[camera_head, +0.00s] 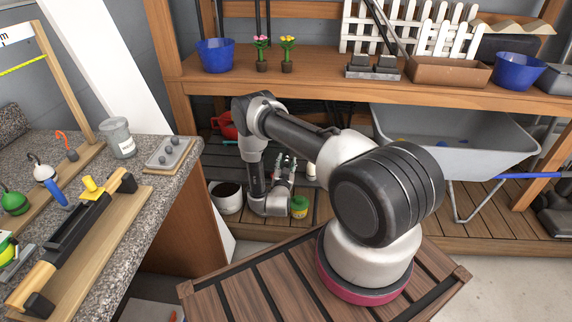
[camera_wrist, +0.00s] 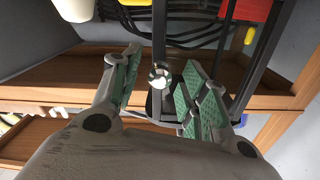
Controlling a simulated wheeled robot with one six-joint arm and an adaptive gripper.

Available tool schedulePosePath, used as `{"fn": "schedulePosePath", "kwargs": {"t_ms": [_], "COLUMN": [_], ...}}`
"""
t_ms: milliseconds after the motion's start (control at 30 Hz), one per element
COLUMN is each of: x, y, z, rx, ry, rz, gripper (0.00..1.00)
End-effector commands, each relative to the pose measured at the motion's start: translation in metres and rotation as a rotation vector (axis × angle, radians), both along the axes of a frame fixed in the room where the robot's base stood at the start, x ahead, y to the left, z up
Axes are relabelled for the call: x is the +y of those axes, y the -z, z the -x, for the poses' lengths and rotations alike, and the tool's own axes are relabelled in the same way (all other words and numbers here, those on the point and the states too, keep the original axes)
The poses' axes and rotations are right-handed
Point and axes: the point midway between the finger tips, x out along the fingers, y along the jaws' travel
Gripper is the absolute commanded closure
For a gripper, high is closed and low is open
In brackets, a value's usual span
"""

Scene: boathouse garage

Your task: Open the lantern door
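In the wrist view a dark metal frame, which looks like the lantern (camera_wrist: 262,55), fills the space ahead of my gripper. A dark upright bar with a small round pale knob (camera_wrist: 160,76) stands near the middle, and this looks like the door's edge. My gripper (camera_wrist: 160,90) is open, with one green-padded finger left of the bar and knob and the other right of them. Whether either finger touches them I cannot tell. In the head view my gripper (camera_head: 284,170) is low by the shelf, and I cannot make out the lantern there.
Above is a wooden shelf (camera_head: 320,84) with blue bowls and flowers. A grey wheelbarrow (camera_head: 450,135) is at right. A granite counter (camera_head: 110,215) is at left.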

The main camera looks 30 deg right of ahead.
Motion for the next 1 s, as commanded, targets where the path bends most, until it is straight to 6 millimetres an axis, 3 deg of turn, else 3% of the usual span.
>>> {"fn": "schedulePosePath", "kwargs": {"t_ms": [33, 233, 533, 1000], "x": [0.000, 0.000, 0.006, 0.052], "y": [0.000, 0.000, 0.000, 0.000], "z": [0.000, 0.000, 0.002, 0.024], "rx": [0.000, 0.000, -0.001, -0.002], "ry": [0.000, 0.000, 0.038, 0.390], "rz": [0.000, 0.000, 0.002, 0.000], "gripper": [0.65, 1.00, 1.00, 1.00]}}
